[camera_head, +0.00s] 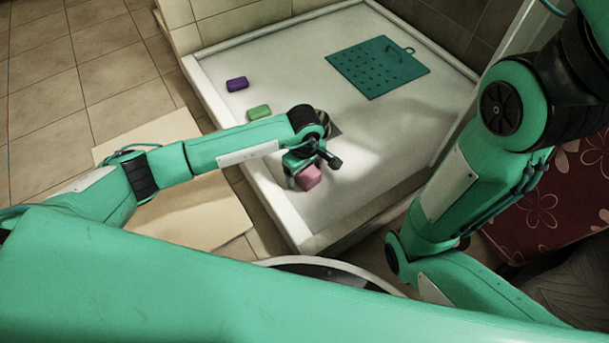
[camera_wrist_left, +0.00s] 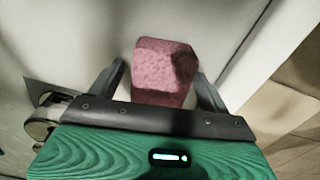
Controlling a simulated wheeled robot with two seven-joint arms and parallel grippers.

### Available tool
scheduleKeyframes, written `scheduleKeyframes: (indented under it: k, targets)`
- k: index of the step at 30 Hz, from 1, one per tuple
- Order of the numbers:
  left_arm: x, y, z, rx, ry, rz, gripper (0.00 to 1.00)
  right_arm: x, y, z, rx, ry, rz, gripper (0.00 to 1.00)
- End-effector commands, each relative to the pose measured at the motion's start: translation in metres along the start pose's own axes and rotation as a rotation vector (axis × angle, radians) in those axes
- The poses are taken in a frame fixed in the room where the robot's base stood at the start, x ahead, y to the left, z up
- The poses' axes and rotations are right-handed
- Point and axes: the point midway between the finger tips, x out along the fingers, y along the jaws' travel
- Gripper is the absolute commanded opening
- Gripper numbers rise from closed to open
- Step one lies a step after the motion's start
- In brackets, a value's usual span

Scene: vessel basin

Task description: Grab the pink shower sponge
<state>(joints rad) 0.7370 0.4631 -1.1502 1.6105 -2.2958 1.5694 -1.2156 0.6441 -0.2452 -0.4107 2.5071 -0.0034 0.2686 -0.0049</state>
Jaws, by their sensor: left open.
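The pink shower sponge (camera_head: 308,177) is a small block on the white basin, at the tip of my left arm in the head view. In the left wrist view the sponge (camera_wrist_left: 164,68) is close up, between the two dark fingers. My left gripper (camera_head: 301,174) is open around it, with a finger on each side; it also shows in the left wrist view (camera_wrist_left: 162,85). A gap shows beside the left finger. The right finger is very near the sponge, and I cannot tell whether it touches. My right gripper is not clearly visible; only my right arm shows.
The white shower basin (camera_head: 285,85) has a raised rim. A purple block (camera_head: 237,84) and a green block (camera_head: 259,112) lie near its left edge. A teal perforated mat (camera_head: 378,66) lies toward the back. A drain (camera_head: 323,121) is partly behind my left arm.

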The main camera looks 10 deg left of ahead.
Motion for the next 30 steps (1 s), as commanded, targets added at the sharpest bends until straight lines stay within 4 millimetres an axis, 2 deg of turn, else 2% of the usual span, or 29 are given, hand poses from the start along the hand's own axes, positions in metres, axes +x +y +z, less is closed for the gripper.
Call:
scheduleKeyframes:
  k: [3,10,11,23,26,30]
  targets:
    - [-0.001,0.000,0.000,0.000,0.000,0.000,0.80,0.001,0.000,0.000,0.000,0.000,0.000,0.36]
    - [-0.001,0.000,0.000,0.000,0.000,0.000,0.35,-0.001,0.000,0.002,-0.001,-0.007,-0.002,0.36]
    - [-0.001,0.000,0.000,0.000,0.000,0.000,0.33,-0.001,0.000,0.002,-0.001,-0.007,-0.002,0.36]
    - [-0.008,0.000,0.000,0.000,0.001,0.000,0.33,0.002,0.001,0.004,-0.003,-0.009,-0.004,0.36]
    - [-0.018,0.000,-0.001,0.001,0.001,0.001,0.33,0.007,0.002,0.006,-0.005,-0.011,-0.004,0.36]
    - [-0.041,0.000,-0.001,0.001,0.002,0.002,0.33,0.014,0.005,0.012,-0.015,-0.022,-0.002,0.36]
